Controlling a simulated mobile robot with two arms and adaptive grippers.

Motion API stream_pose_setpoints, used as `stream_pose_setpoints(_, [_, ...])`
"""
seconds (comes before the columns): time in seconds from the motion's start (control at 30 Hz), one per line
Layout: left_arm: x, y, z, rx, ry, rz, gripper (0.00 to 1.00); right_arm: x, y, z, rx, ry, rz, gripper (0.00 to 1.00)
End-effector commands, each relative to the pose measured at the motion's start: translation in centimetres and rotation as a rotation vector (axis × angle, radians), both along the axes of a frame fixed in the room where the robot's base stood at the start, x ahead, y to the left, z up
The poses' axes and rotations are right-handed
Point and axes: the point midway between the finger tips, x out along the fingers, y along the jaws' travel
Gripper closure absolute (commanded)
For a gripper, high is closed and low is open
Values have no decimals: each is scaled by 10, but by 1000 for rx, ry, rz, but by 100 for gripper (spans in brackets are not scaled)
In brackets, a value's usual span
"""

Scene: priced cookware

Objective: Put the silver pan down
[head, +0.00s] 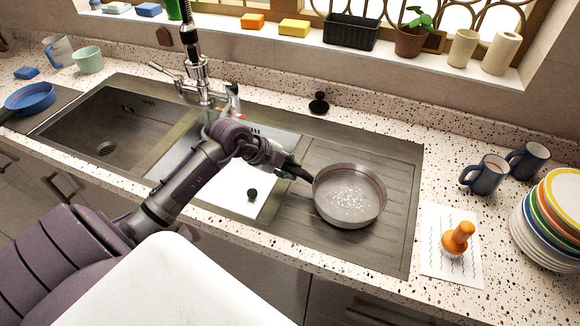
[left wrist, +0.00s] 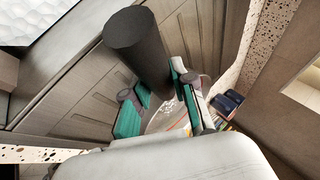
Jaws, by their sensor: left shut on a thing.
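The silver pan (head: 348,208) is over the ridged drainboard (head: 395,235) at the right of the sink in the head view, its open side up. I cannot tell whether its base touches the drainboard. My left gripper (head: 289,168) is shut on the pan's dark handle, at the pan's left side. In the left wrist view, the thick black handle (left wrist: 138,45) runs between the green-padded fingers of the left gripper (left wrist: 155,105). The pan body is mostly hidden behind the gripper there. My right gripper is not in view.
Dark mugs (head: 485,174) and stacked plates (head: 560,220) are farther right. The tall faucet (head: 196,75) rises behind my left arm. A black stopper (head: 319,103) sits behind the pan.

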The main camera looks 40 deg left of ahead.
Motion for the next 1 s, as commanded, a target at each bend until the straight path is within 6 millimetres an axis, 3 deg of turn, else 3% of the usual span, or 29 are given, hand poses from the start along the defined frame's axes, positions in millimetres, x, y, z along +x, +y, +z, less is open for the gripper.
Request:
stream_pose_setpoints(0.43, [1,0,-7,-1,-6,1,100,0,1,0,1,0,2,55])
stream_pose_setpoints(0.47, [0,0,-8,1,-1,1,70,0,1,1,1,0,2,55])
stream_pose_setpoints(0.6, [0,0,-8,1,-1,1,50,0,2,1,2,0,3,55])
stream_pose_setpoints(1.0, [-4,3,-1,2,-2,1,50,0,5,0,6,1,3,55])
